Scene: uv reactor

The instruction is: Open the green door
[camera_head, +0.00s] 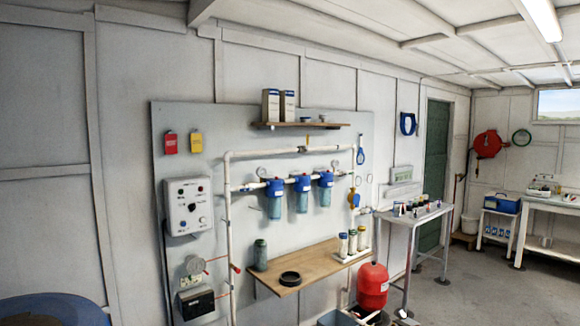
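The green door (436,150) is in the wall at the right of the picture, past the panel with the pipes and filters. It is tall, dark green and appears shut in its frame. Its lower part is partly hidden behind a narrow metal table. I cannot make out a handle on it at this size. My gripper is not in this view.
The narrow table (417,219) with small items stands before the door's lower part. A wooden shelf (311,264) juts from the panel, with a red tank (373,287) beside it. A white bench (550,205) stands at the far right. Grey floor (470,285) is clear at the right.

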